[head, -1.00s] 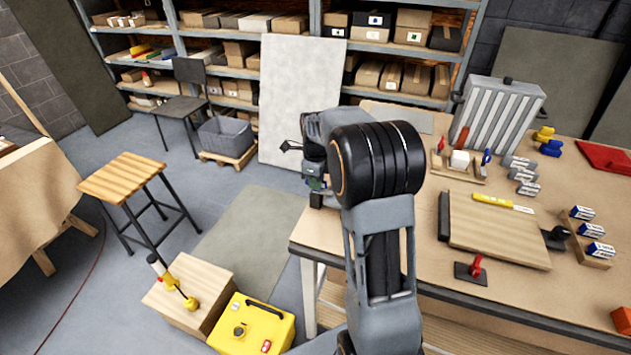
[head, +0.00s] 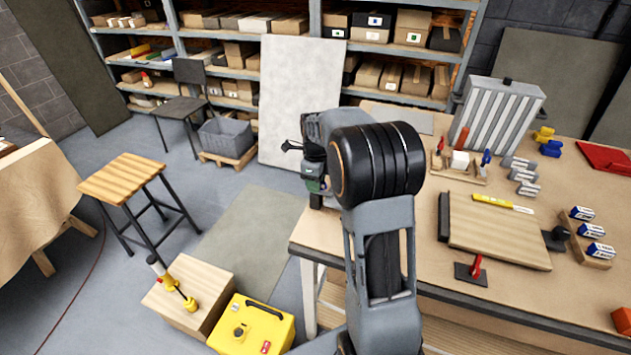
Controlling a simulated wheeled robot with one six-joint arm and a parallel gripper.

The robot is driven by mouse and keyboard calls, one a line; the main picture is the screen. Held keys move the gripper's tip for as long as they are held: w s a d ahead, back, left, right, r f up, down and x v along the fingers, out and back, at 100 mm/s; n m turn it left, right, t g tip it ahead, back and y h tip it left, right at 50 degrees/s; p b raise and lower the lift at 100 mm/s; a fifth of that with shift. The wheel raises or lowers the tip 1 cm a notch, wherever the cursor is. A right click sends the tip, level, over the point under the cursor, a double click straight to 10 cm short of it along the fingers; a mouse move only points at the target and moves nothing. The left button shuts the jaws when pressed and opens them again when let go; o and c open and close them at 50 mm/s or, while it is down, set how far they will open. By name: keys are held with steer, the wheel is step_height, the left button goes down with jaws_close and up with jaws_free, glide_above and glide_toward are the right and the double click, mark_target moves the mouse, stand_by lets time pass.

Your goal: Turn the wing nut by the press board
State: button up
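A small red upright piece on a dark base plate (head: 470,273) stands just in front of the board. I cannot tell for certain which of these fittings is the wing nut. My gripper (head: 319,197) hangs near the bench's left edge, well left of the board and apart from it. My own wrist and arm partly hide it, and its fingers are too small to read.
The workbench (head: 420,262) also holds a ribbed grey panel (head: 497,118), a small wooden fixture (head: 458,168), grey metal blocks, blue-and-white boxes (head: 597,250) and a red folder. A yellow case (head: 252,325) and wooden box stand on the floor at left. The bench's front strip is fairly clear.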

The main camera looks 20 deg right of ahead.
step_height(320, 180, up, 14)
steer(key=shift+b, duration=0.45)
steer(key=shift+f, duration=0.1)
stand_by(0.6)
steer(key=s+a+f+n+t, duration=0.1)
steer(key=s+a+f+n, duration=0.1)
steer(key=s+n, duration=0.5)
steer(key=s+a+f+n+t, duration=0.2)
steer(key=s+a+n, duration=0.2)
steer(key=s+n, duration=0.3)
steer(key=s+a+f+n+t, duration=0.1)
steer(key=s+a+n, duration=0.3)
steer(key=n, duration=0.9)
steer(key=shift+s+f, duration=0.9)
steer(key=shift+s, duration=0.6)
